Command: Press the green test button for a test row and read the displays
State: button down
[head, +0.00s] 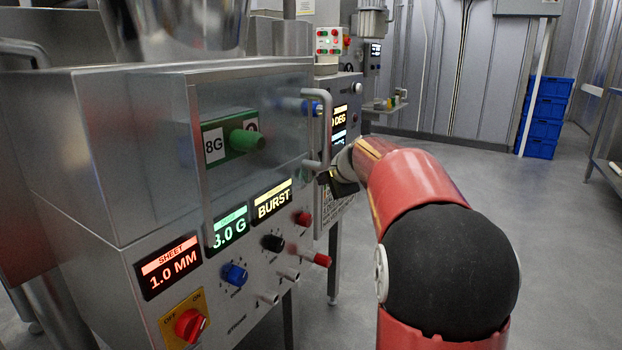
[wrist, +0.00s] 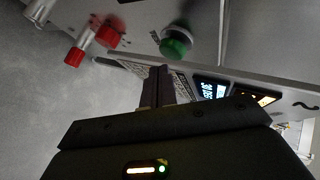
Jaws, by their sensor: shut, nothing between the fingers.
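A green button (wrist: 175,42) in a metal collar shows in the wrist view, on a steel panel just beyond my fingertips. I cannot pick it out for sure in the head view. My gripper (wrist: 160,72) is shut and empty, with a gap in the picture between its tips and the button. In the head view my gripper (head: 338,186) is beside the right end of the near machine. The near machine's displays are a red SHEET display (head: 168,264) reading 1.0 MM, a green one (head: 228,229) reading 3.0 G or 8.0 G, and a yellow one (head: 272,201) reading BURST.
A red button (head: 302,218), a red-handled lever (head: 320,260), a blue knob (head: 234,274) and a red switch (head: 190,324) project from the front panel. A metal handle (head: 326,130) is close to my gripper. Blue crates (head: 546,115) stand far right; the floor between is clear.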

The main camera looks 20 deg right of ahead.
jog(key=s+d+b, duration=0.1)
jog(key=s, duration=0.1)
jog(key=s+d+b, duration=0.1)
jog(key=s+d, duration=0.1)
dwell(0.3)
dwell(0.5)
